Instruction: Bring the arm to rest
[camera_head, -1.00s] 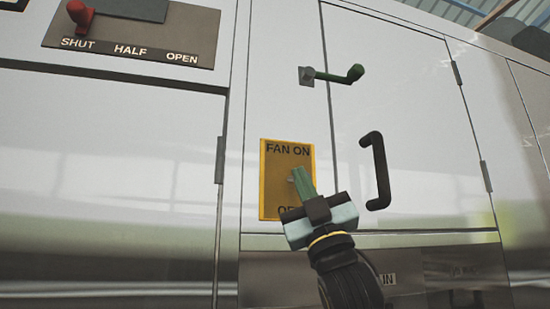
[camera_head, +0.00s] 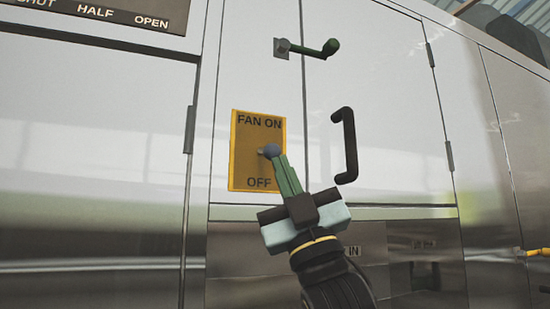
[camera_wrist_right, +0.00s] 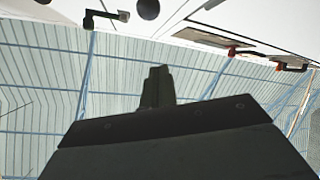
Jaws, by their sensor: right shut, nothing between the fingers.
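My right gripper (camera_head: 280,158) is in front of the white cabinet, its green fingers closed together and empty, pointing up and a little left. Its tips overlap the right part of the yellow FAN ON / OFF plate (camera_head: 245,155), beside the round grey knob (camera_head: 271,150) of the fan switch. I cannot tell whether the tips touch the knob. In the right wrist view, the closed fingers (camera_wrist_right: 158,84) show in the middle with nothing between them. A dark round knob (camera_wrist_right: 148,9) is at the top edge there. My left gripper is not in view.
A green-handled latch (camera_head: 310,50) and a black door handle (camera_head: 347,145) stick out above and right of the gripper. A panel marked HALF and OPEN (camera_head: 120,16) is at the upper left. A recessed opening (camera_head: 425,276) is at the lower right.

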